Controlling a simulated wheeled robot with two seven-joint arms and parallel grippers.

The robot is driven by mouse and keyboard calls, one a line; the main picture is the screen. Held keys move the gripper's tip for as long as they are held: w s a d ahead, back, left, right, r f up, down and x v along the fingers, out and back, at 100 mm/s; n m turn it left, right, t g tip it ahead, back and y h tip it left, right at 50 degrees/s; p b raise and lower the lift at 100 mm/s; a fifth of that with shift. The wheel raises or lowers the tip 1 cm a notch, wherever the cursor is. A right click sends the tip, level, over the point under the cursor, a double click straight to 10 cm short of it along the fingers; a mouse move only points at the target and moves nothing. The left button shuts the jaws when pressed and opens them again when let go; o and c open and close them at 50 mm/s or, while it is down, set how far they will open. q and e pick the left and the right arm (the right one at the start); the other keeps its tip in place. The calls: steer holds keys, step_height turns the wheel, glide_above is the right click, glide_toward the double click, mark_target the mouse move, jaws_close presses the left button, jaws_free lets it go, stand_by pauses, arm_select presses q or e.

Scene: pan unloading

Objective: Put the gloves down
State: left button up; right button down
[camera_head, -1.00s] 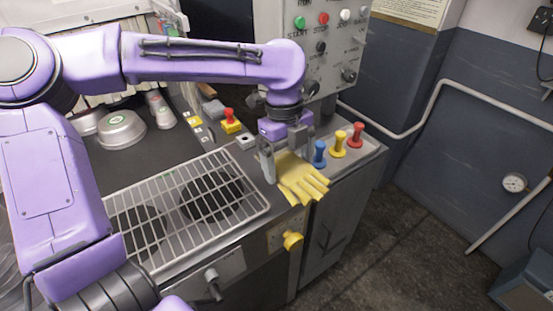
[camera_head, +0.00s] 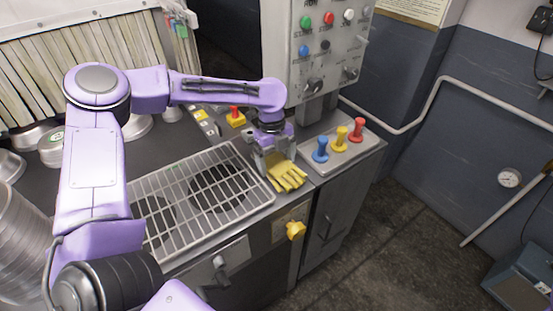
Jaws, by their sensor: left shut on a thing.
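The yellow gloves (camera_head: 288,177) are at the front right edge of the counter, just right of the wire rack. My left gripper (camera_head: 275,163) comes down on them from above and is shut on them near their upper end. The fingers of the gloves point toward the front right. I cannot tell whether they bear fully on the counter. The gripper hides their upper part. My right gripper is not in view.
A wire rack (camera_head: 205,195) over dark burners lies left of the gloves. Blue (camera_head: 320,150), yellow (camera_head: 339,140) and red (camera_head: 357,130) levers stand to the right. A control panel (camera_head: 318,45) rises behind. A yellow knob (camera_head: 295,230) juts from the front.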

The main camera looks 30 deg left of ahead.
mark_target(273, 160)
arm_select(q)
steer(key=o, duration=0.7)
steer(key=shift+o, duration=0.4)
steer(key=shift+s, duration=0.15)
step_height(273, 160, up, 12)
steer(key=a, duration=0.1)
steer(key=shift+w+a+b, duration=0.3)
steer(key=shift+w, duration=0.1)
